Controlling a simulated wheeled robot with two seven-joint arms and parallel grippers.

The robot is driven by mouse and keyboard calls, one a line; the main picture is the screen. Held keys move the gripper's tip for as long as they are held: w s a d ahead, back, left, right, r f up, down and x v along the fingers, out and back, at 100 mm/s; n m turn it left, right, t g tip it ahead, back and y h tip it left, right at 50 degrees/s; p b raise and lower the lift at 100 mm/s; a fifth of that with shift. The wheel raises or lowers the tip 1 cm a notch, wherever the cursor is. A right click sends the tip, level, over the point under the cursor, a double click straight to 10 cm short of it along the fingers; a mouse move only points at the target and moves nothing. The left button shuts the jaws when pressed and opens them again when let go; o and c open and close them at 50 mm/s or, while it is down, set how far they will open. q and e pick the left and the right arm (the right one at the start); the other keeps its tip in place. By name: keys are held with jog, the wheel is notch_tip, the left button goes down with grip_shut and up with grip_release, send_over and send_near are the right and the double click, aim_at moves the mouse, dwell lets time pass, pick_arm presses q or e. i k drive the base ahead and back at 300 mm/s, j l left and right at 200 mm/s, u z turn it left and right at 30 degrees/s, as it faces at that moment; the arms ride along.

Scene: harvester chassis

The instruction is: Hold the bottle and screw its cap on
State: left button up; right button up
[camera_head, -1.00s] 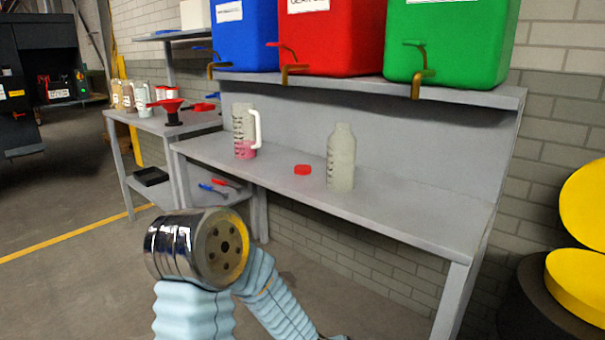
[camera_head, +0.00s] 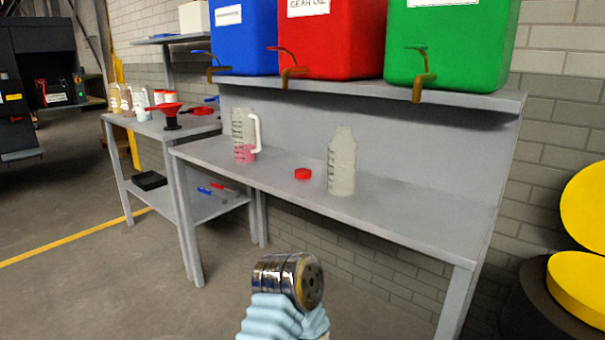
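A pale, translucent bottle (camera_head: 341,165) stands upright on the grey workbench (camera_head: 400,208). Its top shows no red cap. A red cap (camera_head: 302,174) lies on the bench just left of the bottle, apart from it. Part of one of my arms, a chrome joint with light blue bellows, shows at the bottom, in front of and below the bench. Neither of my grippers shows in the view.
A measuring jug (camera_head: 240,124) with pink liquid stands left of the cap. Blue (camera_head: 245,45), red (camera_head: 335,45) and green (camera_head: 455,50) tanks with taps sit on the shelf above. A side table (camera_head: 150,126) holds a red funnel (camera_head: 168,108) and containers. The bench right of the bottle is clear.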

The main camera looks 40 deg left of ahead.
aim_at(342, 147)
jog(key=j+z, duration=0.1)
jog(key=j, duration=0.45)
jog(key=j+z, duration=0.15)
jog(key=j, duration=0.35)
jog(key=k+j+z, duration=0.1)
jog(key=j, duration=0.45)
jog(key=k+j+z, duration=0.1)
jog(key=j, duration=0.4)
